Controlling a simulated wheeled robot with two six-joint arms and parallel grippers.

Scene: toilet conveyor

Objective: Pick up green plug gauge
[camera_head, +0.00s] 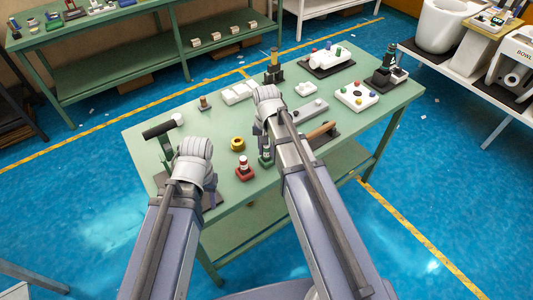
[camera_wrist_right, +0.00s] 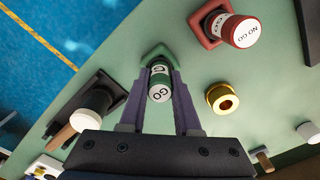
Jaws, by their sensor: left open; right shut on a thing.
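The green plug gauge, a green cylinder with a white "GO" end (camera_wrist_right: 160,80), is between the two purple fingers of my right gripper (camera_wrist_right: 160,72) in the right wrist view. The fingers are shut on it. Its green base (camera_wrist_right: 158,52) shows just beyond the fingertips; I cannot tell whether the gauge is clear of it. In the head view the green gauge (camera_head: 265,153) is partly hidden by my right arm, near the table's front edge. My left gripper (camera_head: 211,194) is open over the table's left front, mostly hidden by its own wrist.
A red "NO GO" gauge (camera_wrist_right: 238,30) in a red base and a gold ring (camera_wrist_right: 222,98) are close by. A dark stand with a white-ended handle (camera_wrist_right: 92,101) is on the other side. The green table (camera_head: 225,130) carries trays and blocks farther back.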

